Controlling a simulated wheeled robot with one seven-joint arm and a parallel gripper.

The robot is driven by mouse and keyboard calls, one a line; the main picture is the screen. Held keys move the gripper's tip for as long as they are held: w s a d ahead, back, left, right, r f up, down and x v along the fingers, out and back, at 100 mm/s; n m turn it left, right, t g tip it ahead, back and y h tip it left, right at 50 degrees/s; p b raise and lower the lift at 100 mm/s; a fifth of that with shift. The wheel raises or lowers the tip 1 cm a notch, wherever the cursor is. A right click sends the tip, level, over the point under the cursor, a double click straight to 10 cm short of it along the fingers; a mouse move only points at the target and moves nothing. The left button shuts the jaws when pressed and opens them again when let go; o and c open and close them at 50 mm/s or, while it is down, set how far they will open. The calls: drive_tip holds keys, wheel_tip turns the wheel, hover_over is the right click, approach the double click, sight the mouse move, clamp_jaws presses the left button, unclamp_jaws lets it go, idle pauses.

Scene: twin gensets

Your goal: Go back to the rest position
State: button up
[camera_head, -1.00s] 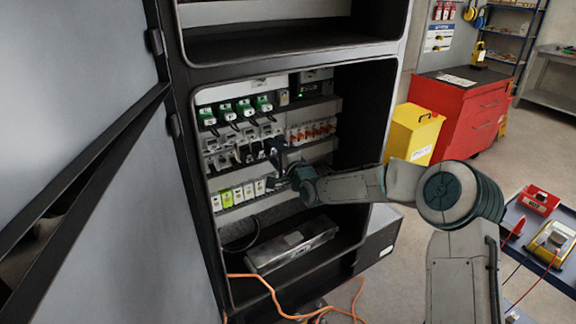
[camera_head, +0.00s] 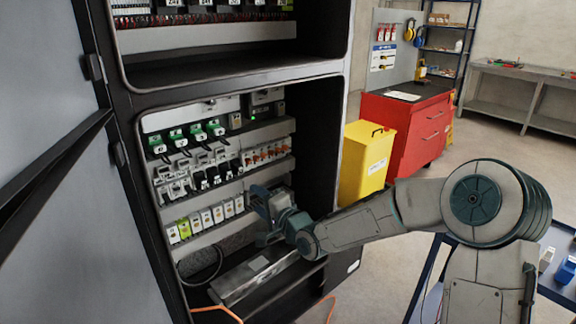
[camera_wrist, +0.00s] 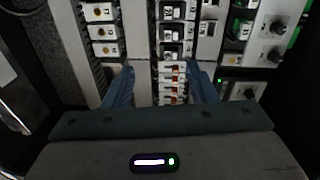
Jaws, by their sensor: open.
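My gripper (camera_head: 264,212) is in front of the lower bay of the open electrical cabinet (camera_head: 215,82), by the right end of its lowest device row. In the wrist view its two blue fingers (camera_wrist: 160,88) are spread apart, with nothing held between them. Behind the gap between the fingers is a column of small white devices with orange parts (camera_wrist: 172,85). In the head view these orange-marked devices (camera_head: 265,154) sit at the right of the middle row. My arm reaches in from the right; the fingertips are partly hidden in the head view.
The cabinet door (camera_head: 50,200) stands open at the left. A grey metal box (camera_head: 255,275) lies on the cabinet floor. An orange cable (camera_head: 215,309) runs below. A yellow bin (camera_head: 365,160) and a red tool cabinet (camera_head: 420,125) stand to the right. A blue cart (camera_head: 560,240) is at lower right.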

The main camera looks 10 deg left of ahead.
drive_tip(key=s+d+f+n+g+h, duration=0.1)
drive_tip(key=s+d+n+g+h, duration=0.2)
drive_tip(key=d+h, duration=0.5)
drive_tip(key=s+d+f+n+h, duration=0.25)
drive_tip(key=s+d, duration=0.35)
drive_tip(key=d, duration=0.6)
drive_tip(key=s+d+r+n+g+h, duration=0.1)
drive_tip(key=s+d+r+g, duration=0.1)
drive_tip(key=s+d, duration=0.4)
drive_tip(key=s+d+r+g+h+p, duration=0.1)
drive_tip(key=s+d+g, duration=0.2)
drive_tip(key=s, duration=1.2)
drive_tip(key=d, duration=0.3)
drive_tip(key=shift+d+r+n, duration=0.35)
drive_tip(key=shift+r, duration=0.05)
drive_tip(key=shift+h, duration=0.25)
